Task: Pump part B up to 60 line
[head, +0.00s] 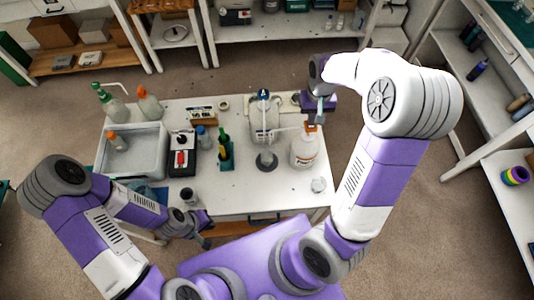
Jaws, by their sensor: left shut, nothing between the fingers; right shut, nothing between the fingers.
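A white pump bottle (304,152) with an orange collar and an orange-lettered label stands at the right of the white table (235,199); I take it for part B. Its spout points left. My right gripper (319,118) is shut and empty, over the top of this bottle; whether it touches the pump head cannot be told. A clear container (265,136) stands left of the bottle, behind a small cup on a dark round base (266,160). A blue cap marked A (263,95) shows behind. Graduation lines cannot be read. My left gripper (207,238) is shut and empty at the table's front edge.
A grey tray (133,150) with an orange-capped bottle lies at the left. Spray bottles (111,104) stand behind it. A black-and-red device (182,152) and a green bottle (224,147) stand mid-table.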

